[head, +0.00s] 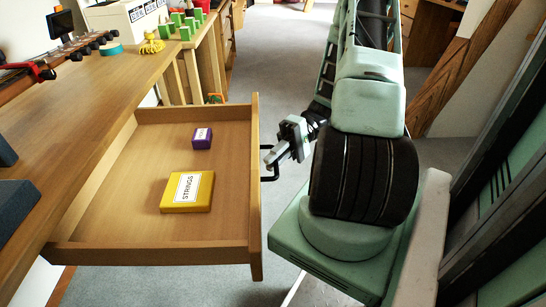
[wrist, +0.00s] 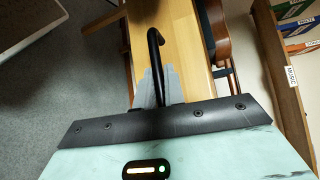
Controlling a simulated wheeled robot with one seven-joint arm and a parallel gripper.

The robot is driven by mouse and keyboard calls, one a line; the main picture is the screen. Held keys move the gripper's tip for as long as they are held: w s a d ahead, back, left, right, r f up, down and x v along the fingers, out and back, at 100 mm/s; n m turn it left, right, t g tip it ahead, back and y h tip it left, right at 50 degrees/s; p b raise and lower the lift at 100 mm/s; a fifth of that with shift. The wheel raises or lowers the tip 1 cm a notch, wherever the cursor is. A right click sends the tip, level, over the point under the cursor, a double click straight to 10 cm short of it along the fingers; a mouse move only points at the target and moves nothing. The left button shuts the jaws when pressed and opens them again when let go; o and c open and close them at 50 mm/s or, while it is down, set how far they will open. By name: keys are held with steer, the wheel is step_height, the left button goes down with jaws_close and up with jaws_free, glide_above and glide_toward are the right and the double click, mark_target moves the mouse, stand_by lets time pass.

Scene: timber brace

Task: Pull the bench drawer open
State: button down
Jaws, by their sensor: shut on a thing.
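The bench drawer (head: 130,228) stands pulled out from the wooden bench (head: 92,105) in the head view, its inside in full sight. A yellow box marked STRINGS (head: 187,208) and a small purple box (head: 202,138) lie in it. A black bar handle (head: 265,165) is on the drawer's outer front. My gripper (head: 275,160) is at this handle, shut on it. In the wrist view the black handle (wrist: 154,50) runs between the grey fingers of my gripper (wrist: 157,88), with the wooden drawer front (wrist: 185,45) behind it.
Small green blocks (head: 185,25), a yellow coiled item (head: 152,44) and a guitar neck (head: 70,55) are on the bench. Grey floor (head: 275,60) lies open beyond the drawer. A timber brace (head: 465,65) leans at right.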

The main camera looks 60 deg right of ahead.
steer(key=c, duration=1.5)
jaws_free()
steer(key=shift+d, duration=0.1)
steer(key=s+d+r+p, duration=0.2)
steer(key=d+p, duration=0.1)
steer(key=d, duration=1.4)
steer(key=shift+s+r, duration=0.2)
steer(key=shift+r, duration=0.05)
steer(key=shift+s, duration=0.1)
